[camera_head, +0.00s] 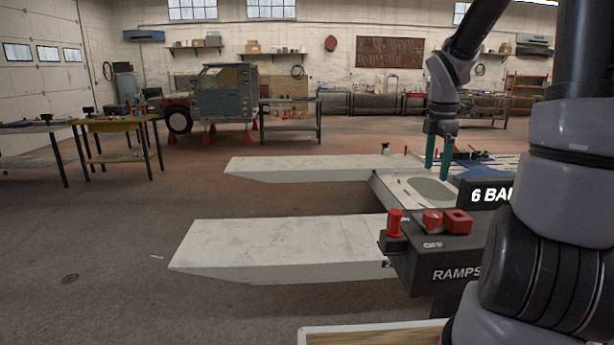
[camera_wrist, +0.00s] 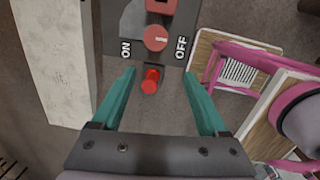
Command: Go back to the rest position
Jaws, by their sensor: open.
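My gripper (camera_head: 437,172) hangs from the arm, its two teal fingers pointing down and apart, with nothing between them. In the head view it appears beyond the dark control box (camera_head: 428,267) marked RAMPS, over a pale panel with a grey-green oval (camera_head: 432,190). In the wrist view my gripper (camera_wrist: 160,76) is open. A red push button (camera_wrist: 150,81) appears between the fingertips there, with a gap on each side. It also shows in the head view (camera_head: 395,223). The red rotary knob (camera_wrist: 155,38) sits between the ON and OFF labels.
A red square piece (camera_head: 457,221) sits on the box beside the knob. Two pale ramps (camera_head: 290,168) (camera_head: 280,245) extend left over the floor. A sign reading 6 BA (camera_head: 488,195) is partly hidden by my arm. Workbenches (camera_head: 115,126) stand at left; open floor lies between.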

